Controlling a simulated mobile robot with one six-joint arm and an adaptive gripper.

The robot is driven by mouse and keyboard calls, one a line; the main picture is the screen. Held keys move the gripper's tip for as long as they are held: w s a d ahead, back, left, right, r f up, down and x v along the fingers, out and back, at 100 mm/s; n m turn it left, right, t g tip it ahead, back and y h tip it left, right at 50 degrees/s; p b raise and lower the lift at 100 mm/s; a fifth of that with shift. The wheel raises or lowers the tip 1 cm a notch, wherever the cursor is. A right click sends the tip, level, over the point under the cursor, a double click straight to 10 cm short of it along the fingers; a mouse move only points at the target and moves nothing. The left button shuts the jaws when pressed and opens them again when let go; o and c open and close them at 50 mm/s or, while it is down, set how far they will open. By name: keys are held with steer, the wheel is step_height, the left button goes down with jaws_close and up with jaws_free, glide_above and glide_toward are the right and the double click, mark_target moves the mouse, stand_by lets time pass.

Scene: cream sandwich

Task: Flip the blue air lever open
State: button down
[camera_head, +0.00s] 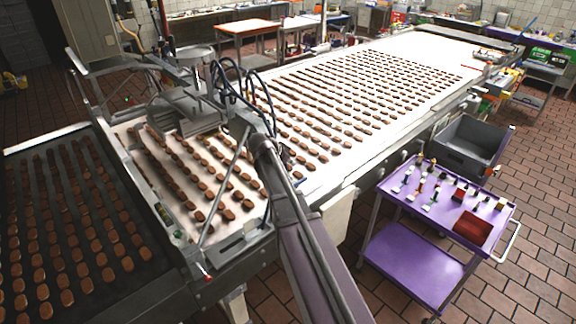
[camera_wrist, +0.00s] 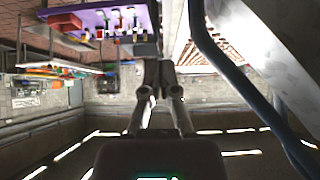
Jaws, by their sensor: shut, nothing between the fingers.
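I cannot make out a blue air lever for certain in either view. In the wrist view, my gripper (camera_wrist: 158,68) points up the middle of the picture with its two dark fingers together and nothing between them. A dark blue curved hose or bar (camera_wrist: 228,72) runs down the right side of that view, beside the fingers and apart from them. In the head view, a machine head with black hoses (camera_head: 205,95) stands over the near end of the conveyor (camera_head: 340,150). I cannot pick out my gripper there.
Rows of brown biscuits cover the conveyor and a dark belt (camera_head: 75,225) at left. A purple cart (camera_head: 410,262) with small parts and a red tray (camera_head: 472,228) stands at right, by a grey bin (camera_head: 470,145). Tiled floor (camera_head: 535,170) is clear at far right.

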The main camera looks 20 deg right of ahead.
steer(key=b, duration=0.6)
glide_above(305, 178)
steer(key=a, duration=0.2)
steer(key=f, duration=0.6)
steer(key=shift+s+f, duration=0.2)
steer(key=shift+s, duration=0.05)
steer(key=shift+f+b, duration=1.6)
steer(key=shift+f, duration=0.05)
